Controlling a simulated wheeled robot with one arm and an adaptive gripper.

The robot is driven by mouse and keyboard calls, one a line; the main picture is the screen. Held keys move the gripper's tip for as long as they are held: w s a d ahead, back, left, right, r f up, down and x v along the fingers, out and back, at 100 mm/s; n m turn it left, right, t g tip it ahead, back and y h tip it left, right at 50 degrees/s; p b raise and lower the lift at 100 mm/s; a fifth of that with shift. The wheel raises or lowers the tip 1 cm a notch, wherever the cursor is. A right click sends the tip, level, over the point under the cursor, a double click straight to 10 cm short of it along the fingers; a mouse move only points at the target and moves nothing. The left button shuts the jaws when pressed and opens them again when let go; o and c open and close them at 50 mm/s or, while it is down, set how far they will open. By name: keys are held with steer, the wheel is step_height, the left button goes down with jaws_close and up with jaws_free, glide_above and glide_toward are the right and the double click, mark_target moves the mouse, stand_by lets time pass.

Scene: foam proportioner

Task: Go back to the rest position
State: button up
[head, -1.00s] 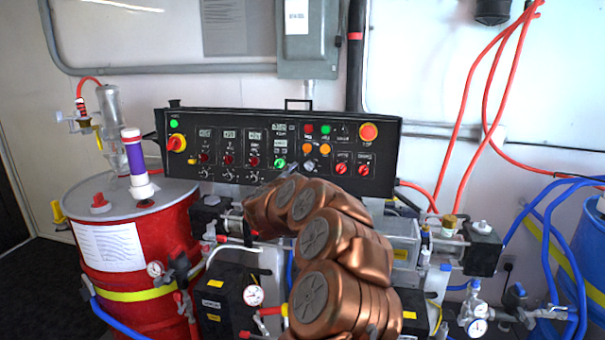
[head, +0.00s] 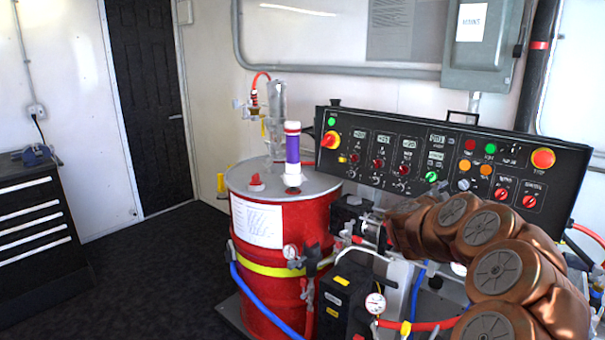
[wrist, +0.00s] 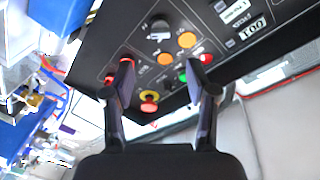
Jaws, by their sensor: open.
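My gripper (wrist: 165,85) is open and empty in the wrist view, its two dark fingers spread apart in front of the black control panel (wrist: 120,45). Between and around the fingers show the panel's buttons, among them the red emergency stop with its yellow ring (wrist: 149,100). In the head view my copper-coloured arm reaches in from the lower right, with its far end low in front of the control panel (head: 340,180). The gripper itself cannot be made out in the head view.
A red drum (head: 285,225) with a purple-banded tube (head: 292,150) on its lid stands left of my arm. Hoses and gauges (head: 375,303) crowd the space below the panel. A black tool cabinet (head: 40,235) stands far left. Dark floor (head: 150,265) between cabinet and drum is clear.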

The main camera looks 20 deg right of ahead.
steer(key=w+a+r+n+t+y, duration=0.2)
steer(key=w+a+n+t+y, duration=0.2)
steer(key=a, duration=0.6)
steer(key=w+a+r+n+t+y, duration=0.3)
steer(key=a+n+y, duration=0.15)
steer(key=a, duration=0.55)
steer(key=s+a+f+n+g+y, duration=0.15)
steer(key=s+a+n+y, duration=0.3)
steer(key=a, duration=0.65)
steer(key=s+a+f+n+g+y, duration=0.1)
steer(key=s+a+f+n+y, duration=0.3)
steer(key=a, duration=0.7)
steer(key=s+a+f+n+g+y, duration=0.1)
steer(key=s+a+f+n+g, duration=0.15)
steer(key=s, duration=0.55)
steer(key=s+a+f+n+g+y, duration=0.1)
steer(key=s+a+f+g, duration=0.3)
steer(key=s, duration=0.5)
steer(key=s+d+f+g+h, duration=0.1)
steer(key=s+d+f+g, duration=0.2)
steer(key=s, duration=1)
steer(key=s+d+f+n+g+h, duration=0.1)
steer(key=s+d+f+g+h, duration=0.1)
steer(key=s, duration=1)
steer(key=d+f+g, duration=0.1)
steer(key=g, duration=0.1)
steer(key=shift+s+d+f+g, duration=0.3)
steer(key=shift+s+d+f, duration=0.1)
